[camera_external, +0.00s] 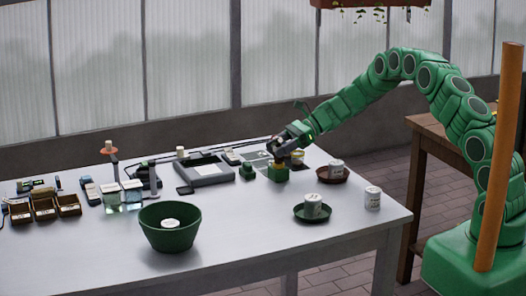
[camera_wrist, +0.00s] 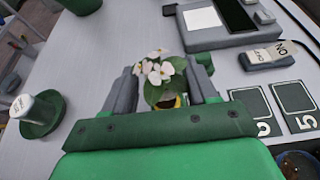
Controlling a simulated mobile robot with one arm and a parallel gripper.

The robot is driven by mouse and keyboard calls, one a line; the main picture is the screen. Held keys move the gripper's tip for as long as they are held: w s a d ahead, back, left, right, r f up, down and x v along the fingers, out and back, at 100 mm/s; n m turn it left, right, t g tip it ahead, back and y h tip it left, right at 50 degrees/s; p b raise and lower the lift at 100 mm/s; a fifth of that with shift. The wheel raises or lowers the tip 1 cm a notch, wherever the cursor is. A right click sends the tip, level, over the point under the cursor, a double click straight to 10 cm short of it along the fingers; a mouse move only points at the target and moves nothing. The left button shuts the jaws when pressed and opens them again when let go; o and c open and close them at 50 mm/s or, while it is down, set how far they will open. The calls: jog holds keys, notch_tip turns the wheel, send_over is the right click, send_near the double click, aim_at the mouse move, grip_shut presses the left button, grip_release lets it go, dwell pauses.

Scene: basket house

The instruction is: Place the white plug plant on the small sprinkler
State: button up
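The white-flowered plug plant (camera_wrist: 157,70) shows in the wrist view, with green leaves above a yellow-rimmed base holding dark soil. My gripper (camera_wrist: 161,80) is open, with one grey finger on each side of the plant and gaps visible between. In the external view my gripper (camera_external: 284,147) is low over a small green block (camera_external: 278,175) with a yellowish top; the flowers cannot be made out there. I cannot tell for certain which thing is the small sprinkler; stands with clear containers (camera_external: 112,202) are at the left of the table.
A green bowl (camera_external: 170,235) is at the front. White cups stand on a green saucer (camera_external: 299,217), a brown saucer and bare table. Brown trays (camera_external: 68,207) are far left.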

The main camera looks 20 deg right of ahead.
dwell(0.3)
jog(key=shift+d+r, duration=0.2)
jog(key=v, duration=1.1)
jog(key=shift+d+r, duration=0.2)
jog(key=shift+d, duration=0.1)
jog(key=s+d+r+n+g+h, duration=0.1)
jog(key=s+r+n+g+h, duration=0.15)
jog(key=s+r+n, duration=0.7)
jog(key=s+d+r+n+g+h, duration=0.1)
jog(key=s+r+h, duration=0.25)
jog(key=s, duration=1.35)
jog(key=s+d+n+h, duration=0.2)
jog(key=s+d, duration=0.3)
jog(key=s, duration=0.4)
jog(key=s+d+n+t+h, duration=0.1)
jog(key=s+d+n+h, duration=0.2)
jog(key=s+d, duration=0.3)
jog(key=s+d+n+h, duration=0.2)
jog(key=s+d, duration=0.3)
jog(key=s, duration=0.8)
jog(key=shift+s+d+r+t+h, duration=0.25)
jog(key=shift+d+r+t+h, duration=0.05)
jog(key=shift+d+r+t, duration=0.1)
jog(key=shift+n, duration=0.25)
